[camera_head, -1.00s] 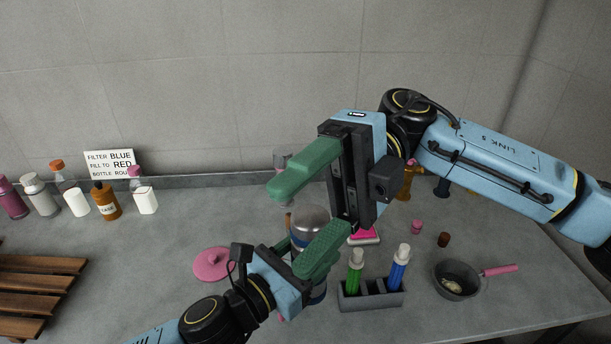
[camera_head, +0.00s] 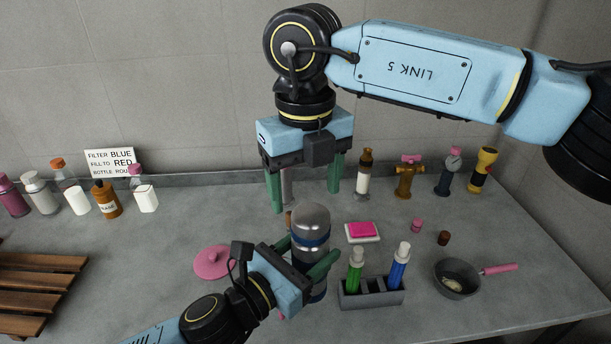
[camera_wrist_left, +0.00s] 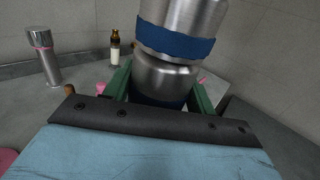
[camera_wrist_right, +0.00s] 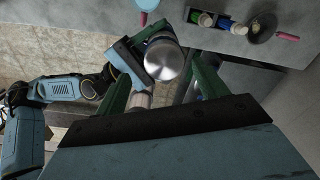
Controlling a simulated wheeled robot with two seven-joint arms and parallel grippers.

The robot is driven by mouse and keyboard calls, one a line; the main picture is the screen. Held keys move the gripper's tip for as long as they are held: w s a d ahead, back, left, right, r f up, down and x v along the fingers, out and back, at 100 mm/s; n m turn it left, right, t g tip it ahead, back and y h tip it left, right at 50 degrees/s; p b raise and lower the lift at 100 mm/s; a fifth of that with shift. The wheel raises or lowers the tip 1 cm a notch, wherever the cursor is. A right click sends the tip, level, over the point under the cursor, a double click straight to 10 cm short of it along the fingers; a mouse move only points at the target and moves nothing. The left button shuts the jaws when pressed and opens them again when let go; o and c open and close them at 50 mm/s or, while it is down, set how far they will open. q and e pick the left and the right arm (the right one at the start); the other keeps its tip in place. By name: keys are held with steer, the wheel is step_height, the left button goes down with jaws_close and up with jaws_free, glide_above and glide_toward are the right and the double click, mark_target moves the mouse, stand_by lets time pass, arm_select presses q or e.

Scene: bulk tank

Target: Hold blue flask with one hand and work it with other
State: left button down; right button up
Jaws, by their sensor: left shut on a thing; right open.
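The blue flask (camera_head: 311,240) is a steel cylinder with a domed metal top and a blue band, upright at the front middle of the counter. My left gripper (camera_head: 305,262) is shut around its lower body; the left wrist view shows the flask (camera_wrist_left: 172,70) between the green fingers. My right gripper (camera_head: 305,192) is open and empty, pointing down, above and behind the flask top in the head view. In the right wrist view the round metal top (camera_wrist_right: 164,60) shows between the open fingers, apart from them.
A grey rack (camera_head: 372,296) with green and blue bottles stands right of the flask. A pan (camera_head: 457,280) is farther right. A pink disc (camera_head: 212,262) lies to the left. A pink sponge (camera_head: 362,231) lies behind. Several bottles stand along the back, beside a sign (camera_head: 111,161).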

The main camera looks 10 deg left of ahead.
mark_target(304, 216)
step_height(304, 216, down, 6)
steer(key=shift+f, duration=0.25)
steer(key=c, duration=1)
steer(key=n, duration=0.4)
steer(key=shift+s+a+n, duration=0.15)
steer(key=shift+s+n, duration=0.2)
steer(key=shift+n, duration=0.05)
steer(key=n, duration=0.4)
steer(key=shift+n, duration=0.3)
steer(key=shift+s, duration=0.15)
steer(key=shift+r, duration=0.1)
